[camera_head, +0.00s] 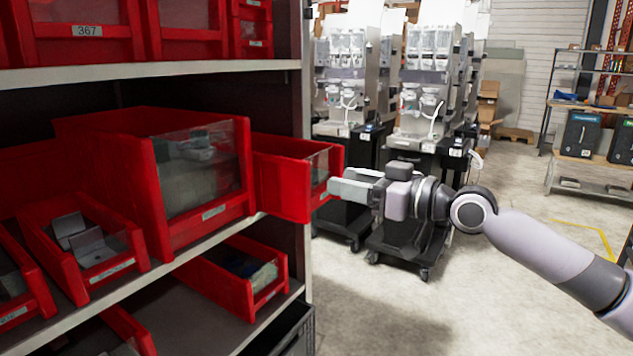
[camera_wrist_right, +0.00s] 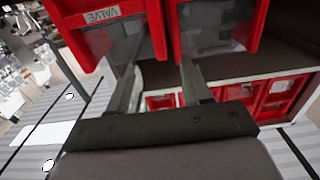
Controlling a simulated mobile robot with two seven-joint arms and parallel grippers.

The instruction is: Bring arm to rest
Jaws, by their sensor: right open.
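My right arm (camera_head: 545,245) reaches in from the right in the head view. My right gripper (camera_head: 336,187) is open, with its fingertips close to the front right edge of a small red bin (camera_head: 281,187) on the middle shelf. In the right wrist view the fingers of my right gripper (camera_wrist_right: 157,65) stand apart, with a red bin labelled VALVE (camera_wrist_right: 100,14) and another red bin (camera_wrist_right: 219,14) beyond them. Nothing shows clearly held between the fingers. I cannot tell whether a finger touches a bin. My left gripper is out of view.
A larger red bin with a clear front (camera_head: 197,235) stands left of the small bin. The shelf edge (camera_head: 180,265) and a dark rack side (camera_head: 293,110) are near the gripper. Wheeled dispensers (camera_head: 410,240) stand behind.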

